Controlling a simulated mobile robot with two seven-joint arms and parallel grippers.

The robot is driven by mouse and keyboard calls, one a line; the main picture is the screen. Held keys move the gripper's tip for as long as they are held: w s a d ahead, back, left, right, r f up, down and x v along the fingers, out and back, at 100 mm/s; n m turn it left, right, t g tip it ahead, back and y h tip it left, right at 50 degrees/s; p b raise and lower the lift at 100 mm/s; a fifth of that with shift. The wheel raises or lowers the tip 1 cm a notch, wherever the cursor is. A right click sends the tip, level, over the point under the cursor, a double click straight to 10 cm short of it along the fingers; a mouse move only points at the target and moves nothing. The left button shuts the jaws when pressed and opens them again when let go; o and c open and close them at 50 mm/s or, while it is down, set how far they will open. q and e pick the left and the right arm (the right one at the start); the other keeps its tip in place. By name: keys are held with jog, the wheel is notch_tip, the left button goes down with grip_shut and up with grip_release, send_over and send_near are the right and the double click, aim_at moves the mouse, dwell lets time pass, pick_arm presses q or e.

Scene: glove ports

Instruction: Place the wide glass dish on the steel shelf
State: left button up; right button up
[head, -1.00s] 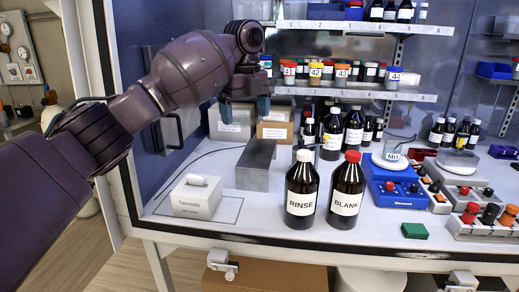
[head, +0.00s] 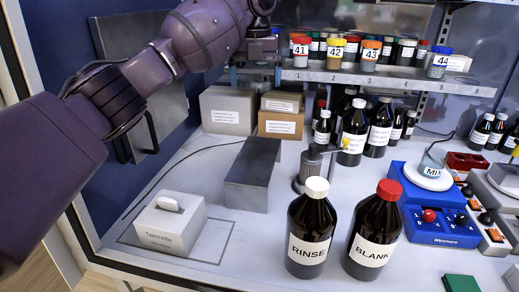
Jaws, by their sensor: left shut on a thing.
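My left gripper (head: 256,76) hangs at the left end of the steel shelf (head: 385,80), above the cardboard boxes. Its fingers are spread wide and shut on the wide glass dish, whose clear body barely shows between them. I cannot make out the dish's outline. The shelf is a grey strip numbered along its front edge. Its right part holds a row of jars, with 41, 42, 43 and 44 on the nearest ones. The shelf's left end is partly hidden by my left arm. My right gripper is out of view.
A RINSE bottle (head: 311,230) and a BLANK bottle (head: 375,232) stand in front. A grey block (head: 252,178), a white Tarmelle box (head: 170,224), a white box (head: 226,110) and a brown box (head: 281,114) stand left. A blue mixer (head: 432,215) is at right.

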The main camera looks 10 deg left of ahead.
pick_arm(q)
jog(key=shift+w+f, duration=0.1)
jog(key=shift+f, duration=0.25)
notch_tip(320, 180, down, 7)
send_over(256, 158)
notch_tip(256, 158, down, 7)
jog(key=shift+f+b, duration=0.15)
jog(key=shift+b, duration=0.15)
jog(key=shift+f, duration=0.7)
notch_tip(256, 158, down, 3)
jog(key=shift+f, duration=0.4)
jog(key=o, duration=0.6)
jog(key=shift+c, duration=0.2)
jog(key=shift+r, duration=0.35)
notch_tip(256, 158, up, 12)
jog(key=shift+f, duration=0.2)
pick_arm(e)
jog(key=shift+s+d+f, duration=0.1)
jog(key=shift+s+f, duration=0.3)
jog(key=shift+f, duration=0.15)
